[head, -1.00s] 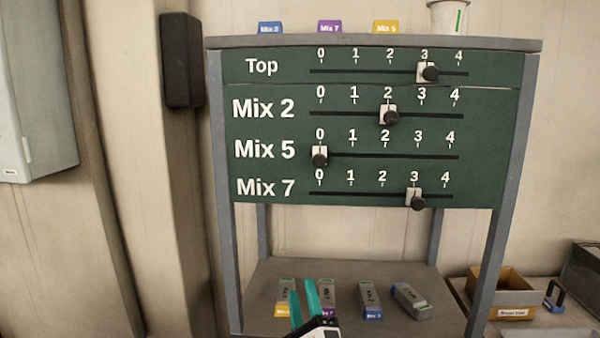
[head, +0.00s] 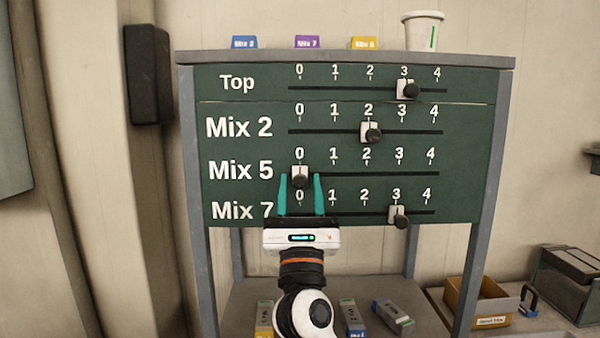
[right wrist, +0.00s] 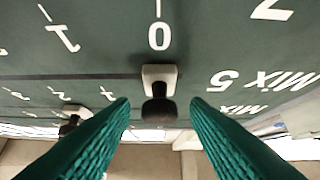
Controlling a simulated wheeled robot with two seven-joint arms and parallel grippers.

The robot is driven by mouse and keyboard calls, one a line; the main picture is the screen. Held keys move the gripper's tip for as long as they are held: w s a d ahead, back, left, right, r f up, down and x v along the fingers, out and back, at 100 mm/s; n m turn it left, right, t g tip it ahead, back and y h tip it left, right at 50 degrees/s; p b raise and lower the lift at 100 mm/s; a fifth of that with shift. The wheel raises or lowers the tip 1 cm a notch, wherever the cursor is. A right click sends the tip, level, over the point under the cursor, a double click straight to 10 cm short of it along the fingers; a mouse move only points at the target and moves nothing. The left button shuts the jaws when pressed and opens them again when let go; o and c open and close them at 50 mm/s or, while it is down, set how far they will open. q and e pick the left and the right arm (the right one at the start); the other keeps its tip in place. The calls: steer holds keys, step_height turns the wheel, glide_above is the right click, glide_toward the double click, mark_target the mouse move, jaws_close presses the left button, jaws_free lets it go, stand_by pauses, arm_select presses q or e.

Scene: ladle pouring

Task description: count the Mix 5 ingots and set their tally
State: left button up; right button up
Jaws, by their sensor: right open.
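The Mix 5 slider (head: 300,175) stands at 0 on the green tally board (head: 480,140). In the right wrist view its black knob (right wrist: 158,110) lies between the fingertips, with a gap on each side. My right gripper (head: 301,183) is open, its teal fingers pointing up at the knob. A yellow Mix 5 ingot (head: 364,43) sits on the top shelf. A yellow-ended ingot (head: 264,318) lies on the lower shelf, partly cut off by the frame. My left gripper is not in view.
The Top slider (head: 407,89) is at 3, the Mix 2 slider (head: 371,132) at 2 and the Mix 7 slider (head: 399,215) at 3. Blue (head: 244,42) and purple (head: 307,42) ingots and a white cup (head: 424,30) stand on top. My arm hides part of the lower shelf.

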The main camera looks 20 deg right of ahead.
mark_target(333, 157)
steer(key=shift+x, duration=0.95)
jaws_close()
steer(key=shift+d+r+p, duration=0.1)
steer(key=shift+d+p, duration=0.3)
steer(key=shift+p, duration=0.15)
steer(key=d+p, duration=0.1)
steer(key=d, duration=0.1)
steer(key=s+d+p, duration=0.1)
steer(key=d, duration=0.1)
steer(key=shift+s+d, duration=0.2)
steer(key=shift+s, duration=0.05)
steer(key=shift+s+d, duration=0.15)
steer(key=shift+d, duration=0.3)
steer(key=shift+a, duration=0.25)
